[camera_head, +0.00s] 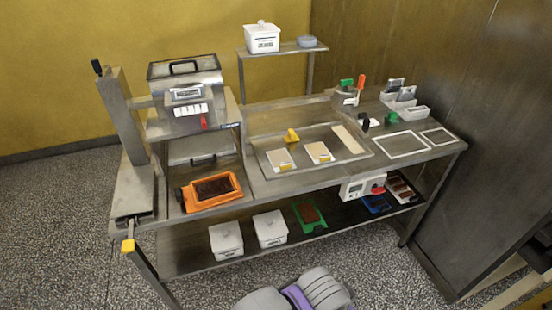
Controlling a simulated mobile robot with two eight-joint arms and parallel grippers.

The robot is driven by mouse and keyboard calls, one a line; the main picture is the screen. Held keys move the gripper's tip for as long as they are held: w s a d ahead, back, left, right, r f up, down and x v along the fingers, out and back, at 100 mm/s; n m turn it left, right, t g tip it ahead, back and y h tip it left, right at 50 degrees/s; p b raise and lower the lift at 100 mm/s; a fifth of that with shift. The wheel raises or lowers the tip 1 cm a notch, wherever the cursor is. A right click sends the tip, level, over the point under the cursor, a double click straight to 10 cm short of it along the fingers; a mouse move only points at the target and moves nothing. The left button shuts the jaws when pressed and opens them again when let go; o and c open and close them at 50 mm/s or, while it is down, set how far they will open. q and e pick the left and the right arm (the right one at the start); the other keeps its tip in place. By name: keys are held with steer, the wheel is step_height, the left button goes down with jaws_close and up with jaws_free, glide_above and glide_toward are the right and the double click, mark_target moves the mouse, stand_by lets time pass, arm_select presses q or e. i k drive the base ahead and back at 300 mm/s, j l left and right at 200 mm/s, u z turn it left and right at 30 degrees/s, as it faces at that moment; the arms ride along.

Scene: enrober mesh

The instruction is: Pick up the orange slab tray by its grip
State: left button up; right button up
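The orange slab tray (239,193) sits on the left part of the steel bench, in front of the machine with the hinged hood. A dark brown slab (213,187) lies in it. A small dark part, perhaps its grip, sticks out at the tray's left end; it is too small to tell for sure. The tray lies flat and nothing covers it. Neither my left gripper nor my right gripper is in view.
The hooded machine (186,98) stands behind the tray and a steel post (124,115) to its left. The lower shelf holds white bins (226,240), a green tray (309,216) and a blue tray (376,203). A tall steel cabinet (490,130) stands right.

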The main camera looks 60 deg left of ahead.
mark_target(202, 194)
steer(key=u, duration=1.8)
steer(key=i+u, duration=0.1)
